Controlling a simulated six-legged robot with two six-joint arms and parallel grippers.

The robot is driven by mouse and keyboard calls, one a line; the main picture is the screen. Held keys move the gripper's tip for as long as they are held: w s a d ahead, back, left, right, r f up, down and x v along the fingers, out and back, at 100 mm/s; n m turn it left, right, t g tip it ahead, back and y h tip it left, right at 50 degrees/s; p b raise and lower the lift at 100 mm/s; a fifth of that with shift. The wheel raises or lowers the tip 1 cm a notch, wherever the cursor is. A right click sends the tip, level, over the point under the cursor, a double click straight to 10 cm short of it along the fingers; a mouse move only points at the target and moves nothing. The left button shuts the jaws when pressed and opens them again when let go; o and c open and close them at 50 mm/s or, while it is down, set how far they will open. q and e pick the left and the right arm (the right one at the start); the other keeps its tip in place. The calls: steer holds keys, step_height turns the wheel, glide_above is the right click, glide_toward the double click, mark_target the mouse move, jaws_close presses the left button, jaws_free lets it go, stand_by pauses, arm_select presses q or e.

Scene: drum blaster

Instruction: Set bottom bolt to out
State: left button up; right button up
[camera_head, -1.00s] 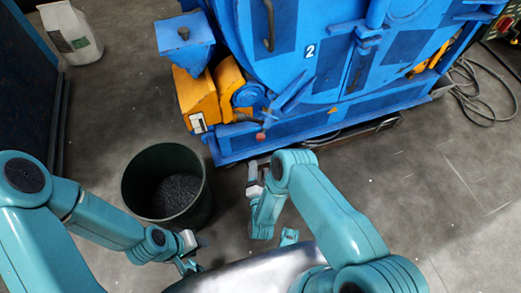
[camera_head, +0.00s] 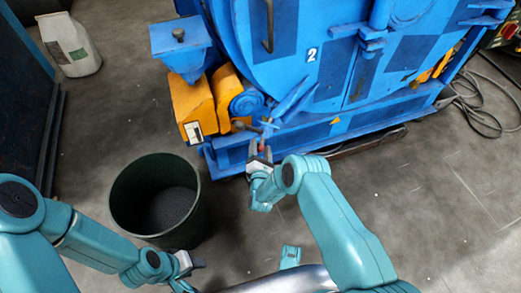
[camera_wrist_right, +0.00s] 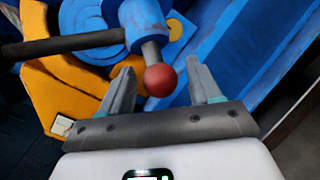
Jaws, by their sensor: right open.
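A red ball knob (camera_wrist_right: 161,80) on a short grey rod sits at the end of a blue cylinder (camera_wrist_right: 142,18) on the machine's lower front, likely the bottom bolt. In the head view the red knob (camera_head: 262,145) is small, at the machine's lower edge. My right gripper (camera_head: 260,157) is just in front of it. In the right wrist view my right gripper (camera_wrist_right: 160,72) is open, with the knob showing between its two fingers and not gripped. My left gripper (camera_head: 190,263) is low in the head view beside the bin, away from the machine; its jaw opening is unclear.
The blue machine (camera_head: 300,137) fills the top, with orange guards (camera_head: 190,108) and a hopper (camera_head: 180,45) at its left. A dark green bin (camera_head: 118,205) of dark grains stands left of my right arm. A white bag (camera_head: 70,45) stands top left. Cables (camera_head: 480,110) lie at right.

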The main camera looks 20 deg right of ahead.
steer(key=shift+w+d, duration=0.15)
steer(key=shift+w, duration=0.25)
jaws_close()
steer(key=shift+s+d+r+n+y+p, duration=0.4)
steer(key=shift+s+r+y+p, duration=0.15)
steer(key=shift+p, duration=0.65)
steer(key=shift+s+a+f+g, duration=0.1)
steer(key=shift+f+g, duration=0.15)
steer(key=shift+g, duration=0.05)
jaws_free()
steer(key=shift+r, duration=0.1)
